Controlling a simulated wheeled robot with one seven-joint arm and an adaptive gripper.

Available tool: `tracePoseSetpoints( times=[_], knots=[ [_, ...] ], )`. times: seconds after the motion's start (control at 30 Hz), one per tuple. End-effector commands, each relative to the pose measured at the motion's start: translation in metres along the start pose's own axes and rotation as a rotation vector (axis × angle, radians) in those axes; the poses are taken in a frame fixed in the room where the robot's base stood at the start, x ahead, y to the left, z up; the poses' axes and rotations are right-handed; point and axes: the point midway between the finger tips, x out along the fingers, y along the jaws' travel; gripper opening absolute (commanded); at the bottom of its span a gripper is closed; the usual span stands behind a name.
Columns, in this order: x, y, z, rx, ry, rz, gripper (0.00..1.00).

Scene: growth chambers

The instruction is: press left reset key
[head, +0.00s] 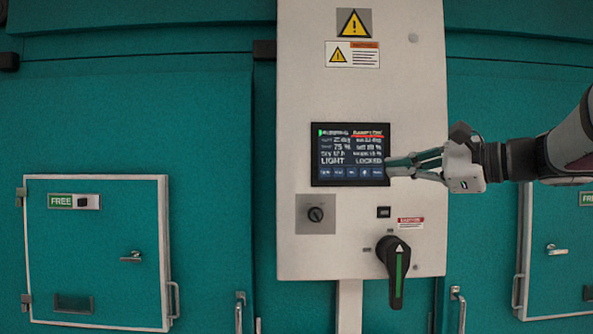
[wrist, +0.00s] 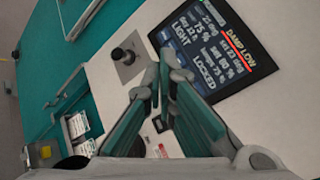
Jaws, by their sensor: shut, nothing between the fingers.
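The dark screen (head: 350,140) is set in the pale control panel (head: 292,90). It has two columns of white text, reading LIGHT at lower left and LOCKED at lower right. A row of small blue keys (head: 339,172) runs along its bottom edge; their labels are too small to read, so I cannot tell which is the left reset key. My gripper (head: 389,168) is shut and empty at the screen's lower right edge; contact cannot be told.
Below the screen are a round black knob (head: 316,214), a small black square (head: 383,212) and a large black handle with a green stripe (head: 397,270). Teal doors stand on both sides, with a white-framed hatch (head: 95,255) at left. Space before the panel's left half is clear.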

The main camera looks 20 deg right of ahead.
Motion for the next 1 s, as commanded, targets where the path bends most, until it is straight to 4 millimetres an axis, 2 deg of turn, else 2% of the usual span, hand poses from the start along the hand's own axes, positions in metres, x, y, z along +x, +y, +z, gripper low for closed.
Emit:
tracePoseSetpoints(
  times=[0.33,0.7,1.0],
  knots=[
    [0.007,-0.003,-0.005,-0.002,0.0,0.002,0.0],
    [0.041,-0.026,-0.029,-0.002,0.0,0.003,0.0],
    [0.058,-0.041,-0.042,-0.002,0.0,0.003,0.0]
  ],
)
